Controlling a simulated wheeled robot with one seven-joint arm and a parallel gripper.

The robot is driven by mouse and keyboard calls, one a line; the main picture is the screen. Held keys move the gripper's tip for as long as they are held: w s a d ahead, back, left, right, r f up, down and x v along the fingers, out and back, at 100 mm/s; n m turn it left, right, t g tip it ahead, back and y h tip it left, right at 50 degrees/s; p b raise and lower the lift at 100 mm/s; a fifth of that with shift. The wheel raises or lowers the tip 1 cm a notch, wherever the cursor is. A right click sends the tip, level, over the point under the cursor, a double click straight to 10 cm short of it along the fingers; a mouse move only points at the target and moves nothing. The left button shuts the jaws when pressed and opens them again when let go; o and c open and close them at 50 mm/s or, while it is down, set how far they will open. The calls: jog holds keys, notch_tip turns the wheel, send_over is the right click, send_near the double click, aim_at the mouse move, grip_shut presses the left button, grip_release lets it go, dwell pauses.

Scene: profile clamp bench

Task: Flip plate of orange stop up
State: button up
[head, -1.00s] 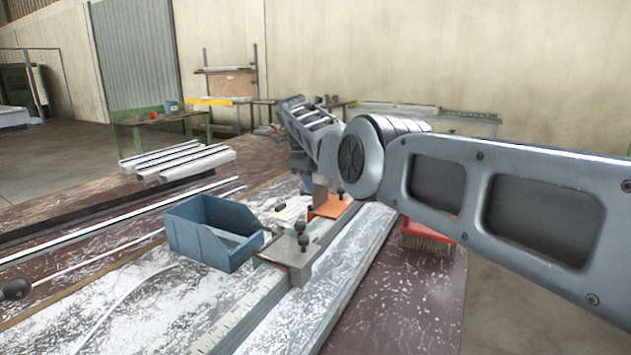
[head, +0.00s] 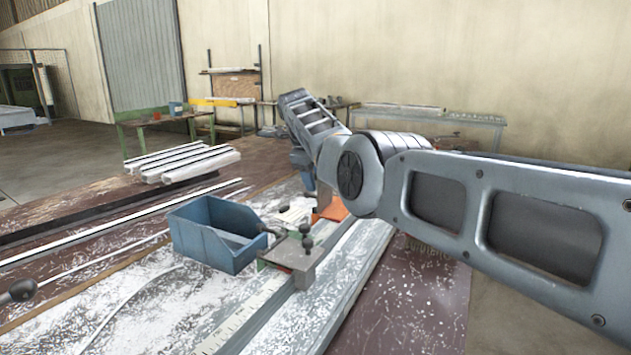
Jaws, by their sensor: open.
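The orange stop (head: 331,211) sits on the long metal rail behind the grey stop, and my arm covers much of it. A grey-brown upright piece (head: 323,196) stands at its left side; I cannot tell whether it is the stop's plate. My gripper (head: 308,182) hangs at the far end of my arm, just left of and above the orange stop. It is open, with its fingertips mostly hidden. I cannot tell whether it touches the stop.
A nearer stop with a grey plate (head: 289,253) and dark knobs sits on the rail. A blue bin (head: 203,240) stands left of it. White profiles (head: 180,160) lie farther back. A brush (head: 432,246) is mostly hidden under my arm.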

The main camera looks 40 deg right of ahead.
jog(key=v, duration=0.5)
jog(key=shift+r, duration=0.3)
